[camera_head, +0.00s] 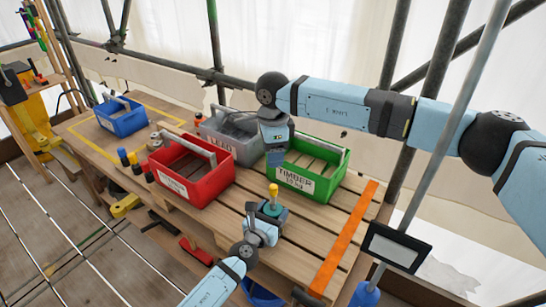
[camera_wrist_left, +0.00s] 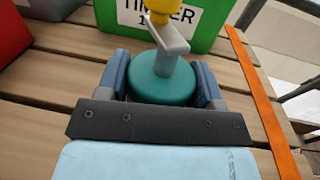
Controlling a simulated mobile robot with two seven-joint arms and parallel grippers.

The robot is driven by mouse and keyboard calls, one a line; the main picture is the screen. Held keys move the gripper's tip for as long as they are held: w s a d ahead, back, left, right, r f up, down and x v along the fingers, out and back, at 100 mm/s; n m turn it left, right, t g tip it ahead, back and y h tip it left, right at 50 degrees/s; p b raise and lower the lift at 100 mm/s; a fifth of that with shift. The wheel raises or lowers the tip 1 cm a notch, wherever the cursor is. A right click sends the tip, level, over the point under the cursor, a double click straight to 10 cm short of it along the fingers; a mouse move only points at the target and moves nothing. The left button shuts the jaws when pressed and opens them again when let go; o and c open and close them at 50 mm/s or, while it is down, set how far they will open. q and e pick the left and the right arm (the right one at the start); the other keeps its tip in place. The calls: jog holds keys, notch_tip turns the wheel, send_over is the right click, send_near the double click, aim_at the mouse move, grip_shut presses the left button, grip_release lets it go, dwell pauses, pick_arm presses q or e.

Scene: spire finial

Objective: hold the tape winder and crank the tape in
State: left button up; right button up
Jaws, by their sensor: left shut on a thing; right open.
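The tape winder is a round teal body (camera_wrist_left: 165,82) with a grey crank arm (camera_wrist_left: 170,38) and a yellow knob (camera_wrist_left: 158,10). In the head view its yellow knob (camera_head: 273,190) stands up above the pallet-like table. My left gripper (camera_head: 266,212) is shut on the teal body, with one blue finger on each side in the left wrist view (camera_wrist_left: 163,85). My right gripper (camera_head: 277,155) is open and points down between the grey and green crates, above and behind the winder, apart from the knob. An orange strip (camera_head: 344,238) lies along the table's right side; I cannot see it joined to the winder.
A green timber crate (camera_head: 309,184) stands just behind the winder. A red crate (camera_head: 190,190), a grey lead crate (camera_head: 212,134) and a blue crate (camera_head: 121,127) stand leftward. A grey pole with a dark-framed panel (camera_head: 397,247) rises at the right.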

dwell(0.4)
pick_arm(q)
jog(key=o, duration=1.1)
jog(key=shift+s, duration=0.1)
